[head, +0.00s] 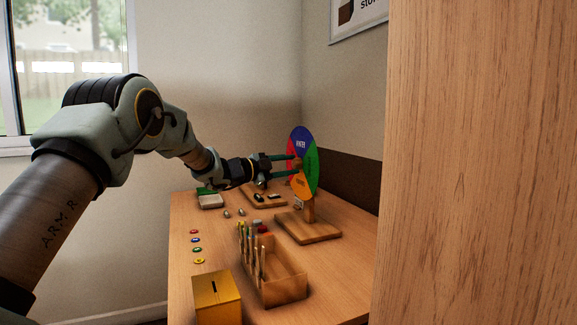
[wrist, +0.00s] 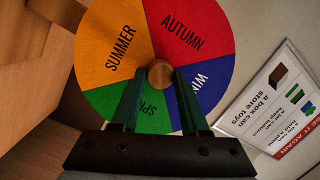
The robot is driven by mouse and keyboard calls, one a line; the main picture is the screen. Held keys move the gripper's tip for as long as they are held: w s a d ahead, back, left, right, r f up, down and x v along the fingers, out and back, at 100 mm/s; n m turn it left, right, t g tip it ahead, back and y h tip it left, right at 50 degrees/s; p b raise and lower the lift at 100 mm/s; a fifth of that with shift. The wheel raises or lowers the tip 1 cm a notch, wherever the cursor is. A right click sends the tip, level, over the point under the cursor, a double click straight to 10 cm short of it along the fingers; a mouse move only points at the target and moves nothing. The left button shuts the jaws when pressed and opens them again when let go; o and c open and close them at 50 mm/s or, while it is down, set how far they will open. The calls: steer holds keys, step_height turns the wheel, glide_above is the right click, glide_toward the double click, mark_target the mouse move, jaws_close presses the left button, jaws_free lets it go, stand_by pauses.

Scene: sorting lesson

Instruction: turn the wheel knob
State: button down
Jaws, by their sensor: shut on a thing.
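The season wheel (head: 311,158) stands upright on a wooden stand (head: 308,228) at the right of the table. In the wrist view the wheel (wrist: 190,38) shows orange SUMMER, red AUTUMN, a blue sector and a green sector, the last two partly covered by my fingers. The round wooden knob (wrist: 161,73) is at its centre. My gripper (wrist: 160,76) is shut on the knob, with one green finger on each side of it. In the head view my gripper (head: 293,163) reaches the wheel from the left.
On the table (head: 345,300) are a wooden divided tray (head: 284,290), a yellow slotted box (head: 217,299) and several coloured discs (head: 196,240). A small board with dark items (head: 265,197) lies behind. A large wooden panel (head: 480,160) blocks the right side.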

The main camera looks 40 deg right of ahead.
steer(key=shift+r+p, duration=0.15)
steer(key=shift+p, duration=0.15)
steer(key=n+p, duration=0.1)
steer(key=p, duration=0.1)
steer(key=n+p, duration=0.1)
steer(key=p, duration=0.2)
steer(key=shift+r+n+y, duration=0.3)
steer(key=shift+r+y, duration=0.05)
steer(key=shift+y, duration=0.05)
steer(key=n+p, duration=0.2)
steer(key=p, duration=0.3)
steer(key=n+y+p, duration=0.1)
steer(key=n+p, duration=0.2)
steer(key=p, duration=0.2)
steer(key=shift+n+g+p, duration=0.3)
steer(key=shift+g+p, duration=0.05)
steer(key=shift+g, duration=0.05)
steer(key=n+p, duration=0.3)
steer(key=p, duration=0.1)
steer(key=shift+w+n+g+y+p, duration=0.1)
steer(key=shift+n+g+y+p, duration=0.2)
steer(key=shift+n, duration=0.1)
steer(key=shift+w+f+n+g+y+p, duration=0.2)
steer(key=shift+n+p, duration=0.3)
steer(key=shift+n, duration=0.35)
steer(key=shift+s+f+n+g+y+p, duration=0.1)
steer(key=shift+n+g+p, duration=0.3)
steer(key=shift+n, duration=0.45)
steer(key=shift+c, duration=2.1)
jaws_free()
